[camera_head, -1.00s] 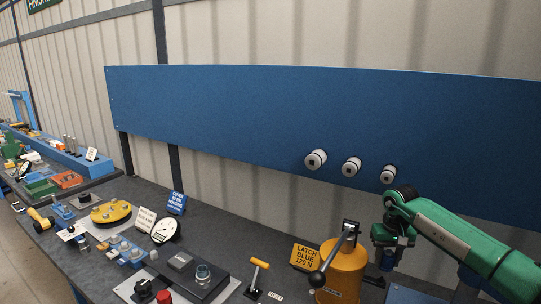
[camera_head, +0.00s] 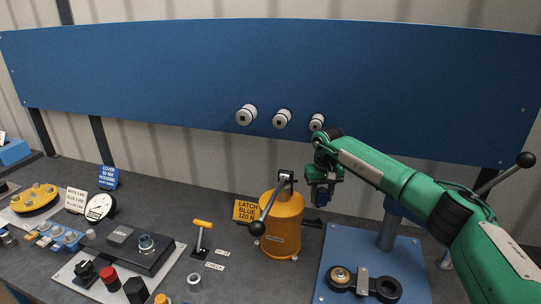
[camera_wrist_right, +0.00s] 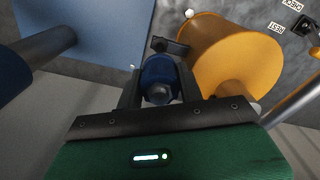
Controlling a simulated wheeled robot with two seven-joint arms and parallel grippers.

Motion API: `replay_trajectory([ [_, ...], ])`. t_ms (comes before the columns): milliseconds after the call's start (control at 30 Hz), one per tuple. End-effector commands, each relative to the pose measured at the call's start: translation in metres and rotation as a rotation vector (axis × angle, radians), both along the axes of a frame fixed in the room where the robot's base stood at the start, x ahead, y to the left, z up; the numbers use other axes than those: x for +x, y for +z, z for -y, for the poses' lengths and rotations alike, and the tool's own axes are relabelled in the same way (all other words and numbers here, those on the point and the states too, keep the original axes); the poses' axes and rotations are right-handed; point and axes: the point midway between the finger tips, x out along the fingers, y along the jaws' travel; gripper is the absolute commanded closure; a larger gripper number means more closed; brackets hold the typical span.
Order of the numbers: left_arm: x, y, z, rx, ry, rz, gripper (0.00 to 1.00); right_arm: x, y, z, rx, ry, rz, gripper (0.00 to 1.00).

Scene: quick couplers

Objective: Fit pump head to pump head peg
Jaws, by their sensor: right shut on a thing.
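My right gripper (camera_head: 321,194) is shut on a small blue round piece (camera_wrist_right: 158,74) with a metal hex end. In the right wrist view the two dark fingers press its sides. I cannot tell whether this piece is the pump head. In the head view the gripper points down, just right of the orange cylinder (camera_head: 281,228) with a black-knobbed lever. The orange cylinder also shows close to the fingers in the wrist view (camera_wrist_right: 236,58). Three white round pegs (camera_head: 282,118) stick out of the blue wall board; none carries a pump head label. My left gripper is out of view.
A blue plate (camera_head: 340,250) with a grey post and black ring parts (camera_head: 388,288) lies right of the orange cylinder. A yellow sign (camera_head: 246,210) and yellow T-handle (camera_head: 203,224) stand left. The left bench is crowded with fixtures and a dial gauge (camera_head: 99,207).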

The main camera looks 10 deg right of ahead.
Motion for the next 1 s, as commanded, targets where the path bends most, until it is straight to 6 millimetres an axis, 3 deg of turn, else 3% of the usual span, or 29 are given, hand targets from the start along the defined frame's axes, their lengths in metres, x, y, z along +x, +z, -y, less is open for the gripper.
replay_trajectory([
  [600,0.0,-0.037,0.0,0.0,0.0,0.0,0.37,0.0,-0.052,0.0,0.0,0.001,-0.001,0.79],
  [1000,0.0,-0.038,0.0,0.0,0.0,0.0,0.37,0.0,-0.055,0.0,0.0,0.002,0.0,0.79],
])
